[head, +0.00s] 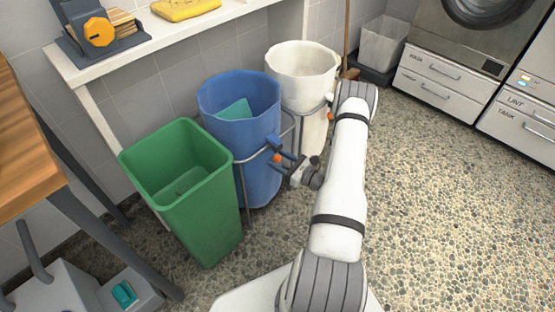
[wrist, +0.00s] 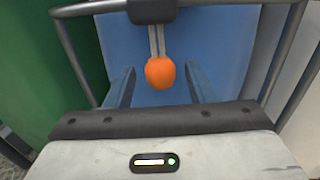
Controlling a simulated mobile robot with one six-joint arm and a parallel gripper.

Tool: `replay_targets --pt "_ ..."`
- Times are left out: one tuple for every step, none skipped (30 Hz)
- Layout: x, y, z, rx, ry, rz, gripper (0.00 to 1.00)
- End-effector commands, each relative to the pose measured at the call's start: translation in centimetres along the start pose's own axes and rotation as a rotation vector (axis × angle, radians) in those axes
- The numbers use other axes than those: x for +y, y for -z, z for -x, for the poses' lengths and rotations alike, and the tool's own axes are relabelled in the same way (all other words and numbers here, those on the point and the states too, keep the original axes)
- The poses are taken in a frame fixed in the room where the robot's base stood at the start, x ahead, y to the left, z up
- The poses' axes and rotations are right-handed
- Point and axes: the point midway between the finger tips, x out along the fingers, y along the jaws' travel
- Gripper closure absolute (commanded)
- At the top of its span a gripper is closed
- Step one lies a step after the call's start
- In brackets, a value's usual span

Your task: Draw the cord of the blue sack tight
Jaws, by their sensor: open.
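The blue sack (head: 258,160) stands upright in a metal frame, its mouth wide open with teal cloth inside. Its blue side fills the back of the wrist view (wrist: 225,45). My gripper (head: 279,157) is at the sack's front. In the wrist view its blue fingers are apart, one each side of the bead (wrist: 160,80), with visible gaps and no contact seen.
A green bin (head: 205,215) stands close on the left and a white sack (head: 300,95) on the right. Metal frame tubes (wrist: 288,75) flank my gripper. A shelf (head: 150,60) runs behind. The pebbled floor (head: 440,200) to the right is clear.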

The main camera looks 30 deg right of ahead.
Motion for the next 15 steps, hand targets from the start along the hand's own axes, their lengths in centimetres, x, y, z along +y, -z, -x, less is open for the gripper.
replay_targets --pt "0.0 0.1 -0.7 0.0 -0.001 0.001 0.5" --pt "0.0 0.1 -1.0 0.0 -0.001 0.001 0.5" --pt "0.0 0.1 -1.3 0.0 -0.001 0.001 0.5" --pt "0.0 0.1 -1.5 0.0 0.0 0.001 0.5" --pt "-0.1 0.1 -1.7 0.0 0.001 0.001 0.5" --pt "-0.1 0.0 -1.8 0.0 0.002 0.001 0.5" --pt "-0.1 0.0 -1.9 0.0 0.002 0.001 0.5" --pt "-0.1 0.0 -1.9 0.0 0.002 0.001 0.5" --pt "-0.1 0.0 -1.9 0.0 0.002 0.0 0.5" --pt "-0.1 0.0 -1.9 0.0 0.002 0.0 0.5" --pt "-0.1 0.0 -1.9 0.0 0.002 0.0 0.5" --pt "-0.1 0.0 -1.9 0.0 0.003 0.0 0.5" --pt "-0.1 0.0 -1.9 0.0 0.003 0.0 0.5" --pt "-0.1 0.0 -1.9 0.0 0.003 0.0 0.5" --pt "-0.1 0.0 -1.9 0.0 0.003 0.0 0.53"
